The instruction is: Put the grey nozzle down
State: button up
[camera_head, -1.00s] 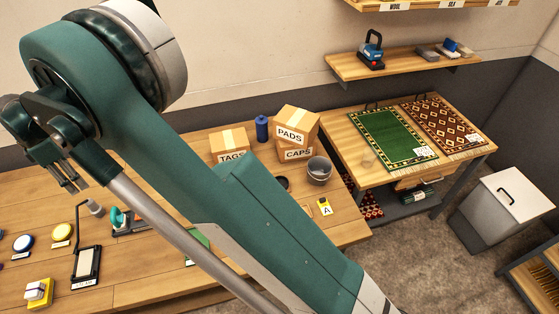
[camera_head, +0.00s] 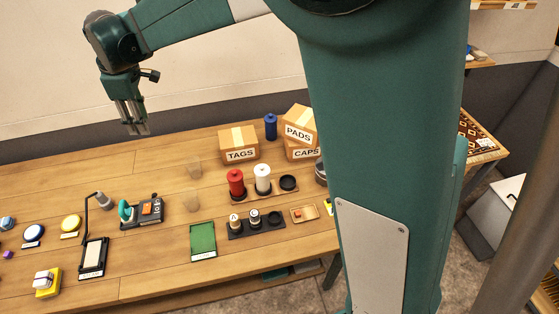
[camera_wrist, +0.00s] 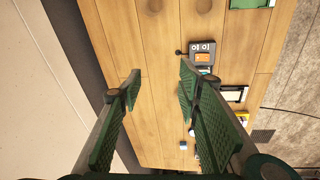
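My gripper (camera_head: 137,131) hangs above the back of the bench, fingers pointing down, well apart from the grey piece. In the wrist view my gripper (camera_wrist: 160,84) has its two green-padded fingers spread, with only bare bench between them. I cannot pick out the grey piece in the wrist view; a finger may hide it.
A grey device with an orange patch (camera_head: 152,209) and a green pad (camera_head: 203,240) lie on the bench. Red (camera_head: 236,183) and white (camera_head: 262,180) spools stand farther right, before cardboard boxes (camera_head: 239,145). The back left of the bench is clear. My arm covers the right side.

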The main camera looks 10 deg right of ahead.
jog(key=s+d+r+m+t, duration=0.1)
jog(key=s+d+r+m, duration=0.2)
jog(key=d, duration=0.6)
jog(key=s+d+r+m+t, duration=0.15)
jog(key=s+d, duration=0.25)
jog(key=d, duration=0.5)
jog(key=s+d+r+m, duration=0.3)
jog(key=s+d, duration=0.1)
jog(key=d, duration=0.5)
jog(key=s+d+f+m+t, duration=0.1)
jog(key=s+d+f+m, duration=0.1)
jog(key=s+d, duration=0.4)
jog(key=s+d+f+m+t, duration=0.1)
jog(key=s+d+f+m, duration=0.1)
jog(key=s+d+m, duration=0.2)
jog(key=s+d+f+m+t+h, duration=0.1)
jog(key=s+d+f+m, duration=0.2)
jog(key=s+d, duration=0.6)
jog(key=shift+s+d, duration=0.2)
jog(key=shift+s, duration=0.35)
jog(key=shift+f, duration=0.1)
notch_tip(320, 180, down, 6)
jog(key=b, duration=0.5)
jog(key=shift+r+b, duration=0.2)
jog(key=shift+b, duration=0.2)
